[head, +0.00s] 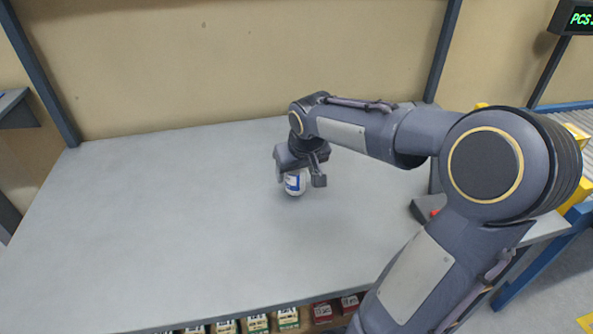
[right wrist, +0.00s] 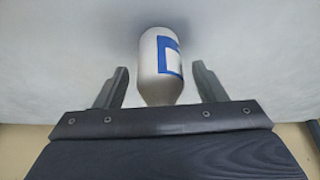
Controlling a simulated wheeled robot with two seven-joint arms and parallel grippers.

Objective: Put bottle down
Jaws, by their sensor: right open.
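A white bottle with a blue label (head: 295,184) is on the grey table (head: 180,210), near its middle. In the right wrist view the bottle (right wrist: 160,65) sits between the two fingers, with a gap on each side. My right gripper (head: 302,184) is open around the bottle and reaches it from above and behind. The gripper hides part of the bottle in the head view. The right gripper (right wrist: 161,88) also shows in the right wrist view. My left gripper is not in view.
The table around the bottle is clear. Several small boxes (head: 257,323) sit on a shelf under the front edge. A dark device with a red button (head: 428,208) is at the table's right, behind my arm. A conveyor (head: 575,120) is at the far right.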

